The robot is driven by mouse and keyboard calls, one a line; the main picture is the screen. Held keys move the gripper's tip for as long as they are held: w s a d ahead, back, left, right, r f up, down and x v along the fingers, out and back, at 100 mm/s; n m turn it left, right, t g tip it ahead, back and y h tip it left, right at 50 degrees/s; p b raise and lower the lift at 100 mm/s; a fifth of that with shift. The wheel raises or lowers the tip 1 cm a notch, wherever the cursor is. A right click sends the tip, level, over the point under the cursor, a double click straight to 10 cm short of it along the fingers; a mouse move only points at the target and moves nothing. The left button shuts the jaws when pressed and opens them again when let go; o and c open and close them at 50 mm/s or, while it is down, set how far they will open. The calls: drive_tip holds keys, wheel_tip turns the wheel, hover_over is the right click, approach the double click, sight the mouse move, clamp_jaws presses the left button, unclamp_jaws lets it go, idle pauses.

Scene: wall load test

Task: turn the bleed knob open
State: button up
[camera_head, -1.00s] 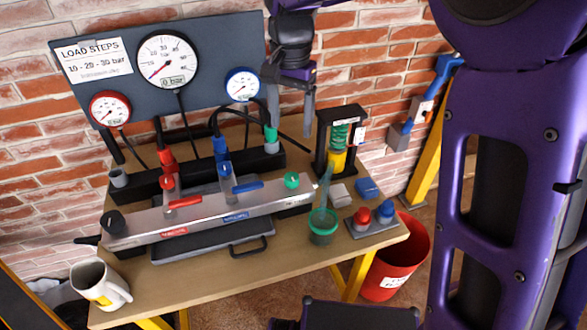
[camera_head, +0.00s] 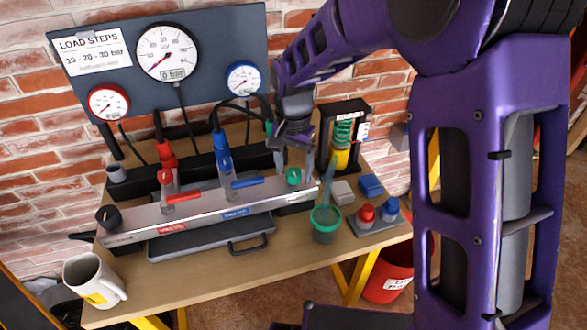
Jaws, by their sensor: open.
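A grey manifold bar (camera_head: 200,207) lies across the bench. A small round green knob (camera_head: 294,177) sits near its right end. A black knob (camera_head: 109,217) sits at its left end. I cannot read a label that says which is the bleed knob. My gripper (camera_head: 294,168) is open, fingers pointing down, at the green knob. One finger shows on each side of the knob's top. I cannot tell whether they touch it. The knob's front and lower part are visible.
Red (camera_head: 183,197) and blue (camera_head: 247,182) lever handles stand left of the green knob. A spring rig (camera_head: 343,138) stands behind right. A green cup (camera_head: 325,223) stands front right. A white mug (camera_head: 95,281) is at the front left. Gauges hang on the dark panel (camera_head: 205,50).

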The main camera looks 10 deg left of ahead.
clamp_jaws()
idle(0.3)
drive_tip(key=n+p, duration=0.2)
drive_tip(key=n, duration=0.2)
drive_tip(key=shift+r, duration=0.1)
drive_tip(key=n+p, duration=0.1)
drive_tip(key=n, duration=0.4)
drive_tip(key=shift+p, duration=0.3)
drive_tip(key=n+p, duration=0.1)
drive_tip(key=n, duration=0.3)
drive_tip(key=shift+n+p, duration=0.3)
drive_tip(key=shift+p, duration=0.1)
drive_tip(key=shift+n+p, duration=0.8)
drive_tip(key=shift+n, duration=1.3)
